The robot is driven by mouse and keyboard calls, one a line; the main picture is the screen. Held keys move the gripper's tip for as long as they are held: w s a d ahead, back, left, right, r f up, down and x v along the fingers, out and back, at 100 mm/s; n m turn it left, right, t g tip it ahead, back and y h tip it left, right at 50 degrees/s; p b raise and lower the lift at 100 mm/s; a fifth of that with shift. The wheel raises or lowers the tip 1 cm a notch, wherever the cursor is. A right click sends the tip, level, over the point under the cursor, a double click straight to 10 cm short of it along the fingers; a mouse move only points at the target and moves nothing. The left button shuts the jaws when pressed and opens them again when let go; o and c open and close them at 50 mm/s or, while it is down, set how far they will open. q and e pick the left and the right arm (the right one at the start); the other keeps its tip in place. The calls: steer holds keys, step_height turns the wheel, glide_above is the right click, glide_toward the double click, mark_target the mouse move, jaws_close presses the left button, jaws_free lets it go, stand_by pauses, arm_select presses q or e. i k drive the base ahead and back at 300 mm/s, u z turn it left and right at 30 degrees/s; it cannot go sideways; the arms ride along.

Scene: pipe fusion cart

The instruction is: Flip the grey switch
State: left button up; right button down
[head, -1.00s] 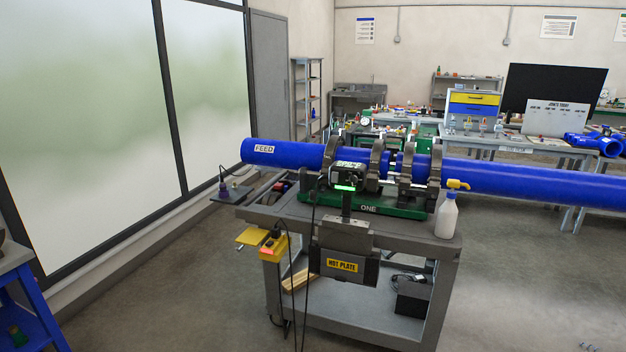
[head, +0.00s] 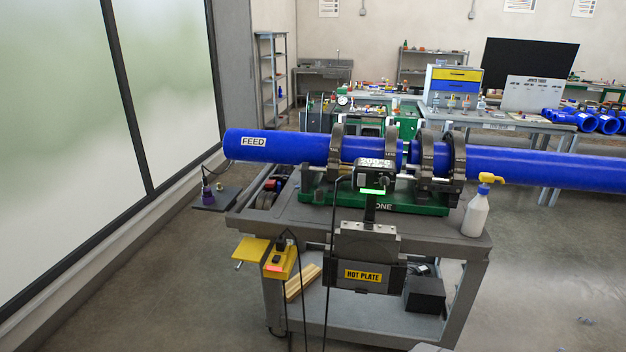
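I cannot make out a grey switch for certain. A yellow power box (head: 284,262) hangs on the left front of the cart, with a lit orange-red patch and a black plug or cable on it. A dark control box (head: 375,173) with a small display and a green glowing strip stands on a post above the hot plate (head: 363,275). A grey block (head: 367,238) sits on top of the hot plate holder. Details on these boxes are too small to tell. Neither of my grippers is in view.
The grey cart (head: 458,250) carries the green clamp machine (head: 430,207) with long blue pipes (head: 280,146) across it. A white bottle (head: 476,213) with a yellow pump stands at its right corner. Black cables hang down in front. The floor (head: 180,300) at left is clear.

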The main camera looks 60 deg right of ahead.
mark_target(361, 182)
steer(key=z, duration=0.35)
steer(key=i, duration=0.9)
steer(key=z, duration=0.95)
steer(key=i, duration=0.35)
steer(key=z, duration=0.3)
